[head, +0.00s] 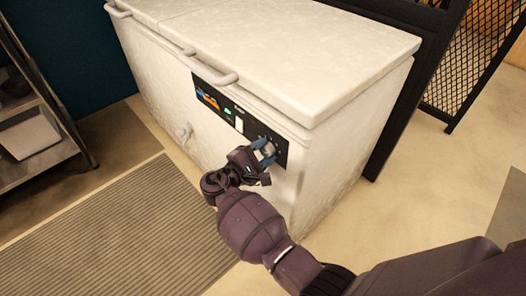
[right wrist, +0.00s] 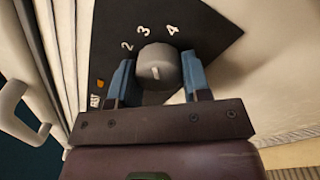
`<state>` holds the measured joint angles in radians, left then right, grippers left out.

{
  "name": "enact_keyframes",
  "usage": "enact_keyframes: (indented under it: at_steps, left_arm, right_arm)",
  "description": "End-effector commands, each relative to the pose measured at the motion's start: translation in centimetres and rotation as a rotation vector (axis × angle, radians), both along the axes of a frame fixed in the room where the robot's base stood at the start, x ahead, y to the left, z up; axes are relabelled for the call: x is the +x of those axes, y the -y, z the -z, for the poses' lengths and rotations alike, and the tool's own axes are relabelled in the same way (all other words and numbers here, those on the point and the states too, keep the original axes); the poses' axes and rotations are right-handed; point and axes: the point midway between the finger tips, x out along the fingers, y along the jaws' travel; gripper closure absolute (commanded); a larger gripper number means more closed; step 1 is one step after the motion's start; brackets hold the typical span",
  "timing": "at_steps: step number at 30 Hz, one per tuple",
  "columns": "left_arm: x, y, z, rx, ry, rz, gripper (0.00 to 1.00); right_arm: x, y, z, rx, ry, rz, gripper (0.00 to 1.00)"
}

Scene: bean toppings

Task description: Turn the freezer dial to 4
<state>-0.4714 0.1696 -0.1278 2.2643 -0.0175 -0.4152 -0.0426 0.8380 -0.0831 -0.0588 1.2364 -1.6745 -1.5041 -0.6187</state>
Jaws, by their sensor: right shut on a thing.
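The white chest freezer (head: 230,60) carries a black control panel (head: 240,120) on its front. The round grey freezer dial (right wrist: 157,68) is at the panel's right end, and it also shows in the head view (head: 268,149). The numbers 2, 3 and 4 are printed around it in the right wrist view. A small light mark is on its face; I cannot tell which number it points to. My right gripper (head: 264,154) is shut on the dial, its blue fingers (right wrist: 158,82) on either side. My left gripper is out of view.
The freezer lid has handles (head: 215,78) along its front edge. A metal shelf unit (head: 40,120) stands at the left. A striped mat (head: 120,220) lies on the floor before the freezer. A black mesh partition (head: 465,60) is at the right.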

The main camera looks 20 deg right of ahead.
Motion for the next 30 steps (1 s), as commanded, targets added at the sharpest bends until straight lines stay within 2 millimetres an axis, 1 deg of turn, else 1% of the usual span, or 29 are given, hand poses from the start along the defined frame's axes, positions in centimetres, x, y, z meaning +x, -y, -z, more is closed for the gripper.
enact_keyframes:
  at_steps: [1,9,15,22,30]
  left_arm:
    - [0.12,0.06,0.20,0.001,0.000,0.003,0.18]
    - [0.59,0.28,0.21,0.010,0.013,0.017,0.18]
    - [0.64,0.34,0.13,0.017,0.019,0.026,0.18]
    - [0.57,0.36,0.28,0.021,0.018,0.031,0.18]
    - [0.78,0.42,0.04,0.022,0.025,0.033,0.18]
  right_arm:
    - [-0.02,0.06,0.25,0.011,0.035,0.000,0.80]
    - [0.05,0.07,0.17,0.085,0.237,0.000,0.80]
    - [0.06,0.07,0.09,0.126,0.352,0.001,0.80]
    - [0.08,0.08,-0.02,0.155,0.431,0.001,0.80]
    - [0.09,0.08,-0.12,0.164,0.457,0.002,0.80]
